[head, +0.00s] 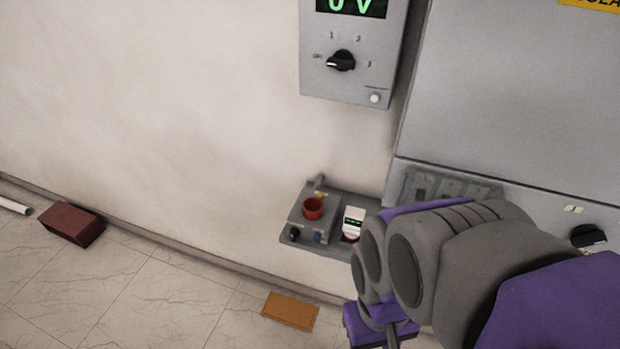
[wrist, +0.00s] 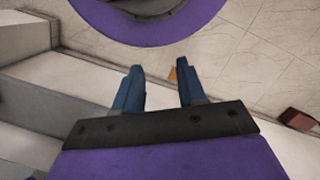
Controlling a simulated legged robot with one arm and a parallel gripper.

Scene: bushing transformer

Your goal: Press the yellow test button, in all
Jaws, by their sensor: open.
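No yellow button shows clearly in either view. A small yellowish spot (head: 320,195) sits behind a red round part (head: 313,208) on a small grey device (head: 302,222); it is too small to tell what it is. My gripper (wrist: 159,72) is open and empty in the wrist view, its two dark blue fingers apart, with floor and wall beyond them. In the head view my arm fills the lower right, and the fingertips cannot be made out there.
A grey shelf (head: 335,247) on the wall bears the device and a white meter (head: 353,222). A grey panel (head: 353,85) with a black knob and white button hangs above. A large grey cabinet (head: 510,100) stands right. A dark red box (head: 72,224) and orange plate (head: 290,311) lie on the floor.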

